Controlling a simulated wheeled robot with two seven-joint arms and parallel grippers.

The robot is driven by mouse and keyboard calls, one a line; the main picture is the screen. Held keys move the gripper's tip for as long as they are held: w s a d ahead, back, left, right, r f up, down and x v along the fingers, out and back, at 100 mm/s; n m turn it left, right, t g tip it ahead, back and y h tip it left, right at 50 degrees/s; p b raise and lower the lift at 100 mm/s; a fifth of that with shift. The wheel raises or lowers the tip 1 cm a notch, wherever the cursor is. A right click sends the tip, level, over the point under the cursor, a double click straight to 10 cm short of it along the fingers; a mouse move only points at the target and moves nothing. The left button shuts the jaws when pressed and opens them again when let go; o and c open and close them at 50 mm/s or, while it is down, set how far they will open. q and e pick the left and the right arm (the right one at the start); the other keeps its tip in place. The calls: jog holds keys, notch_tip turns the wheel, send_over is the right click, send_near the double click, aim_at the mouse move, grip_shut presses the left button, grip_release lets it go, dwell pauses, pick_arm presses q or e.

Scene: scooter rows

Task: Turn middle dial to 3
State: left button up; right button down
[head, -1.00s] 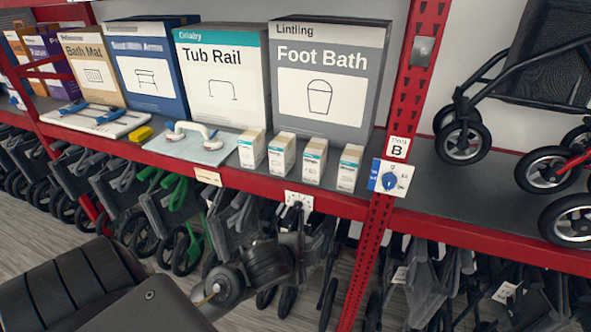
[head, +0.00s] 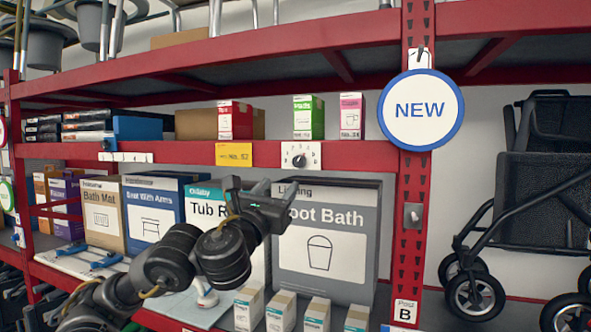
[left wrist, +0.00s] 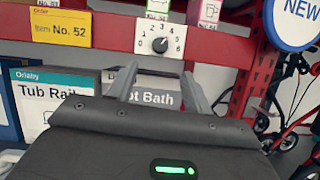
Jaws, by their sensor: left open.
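The middle dial (head: 300,155) is a black round knob on a white plate on the red edge of the middle shelf. It also shows in the left wrist view (left wrist: 159,44), with numbers from 0 to 6 around it. A pale mark shows on the knob; its exact setting is too small to read surely. My left gripper (head: 270,192) is in front of the Tub Rail and Foot Bath boxes, below the dial. In the left wrist view its two fingers (left wrist: 159,84) are apart and empty, below the dial plate and not touching it. My right gripper is out of view.
A yellow Item No. 52 label (head: 234,154) is left of the dial. Small boxes, including a green one (head: 308,117), stand above it. A round NEW sign (head: 421,110) hangs on the red post at right. The Foot Bath box (head: 335,270) stands behind the gripper.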

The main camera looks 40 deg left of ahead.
aim_at(297, 164)
pick_arm(q)
jog(key=b+x, duration=0.2)
jog(key=x, duration=0.7)
jog(key=shift+w, duration=0.25)
jog(key=shift+w+a+r, duration=0.2)
jog(key=shift+w+r, duration=0.15)
jog(key=shift+w, duration=0.2)
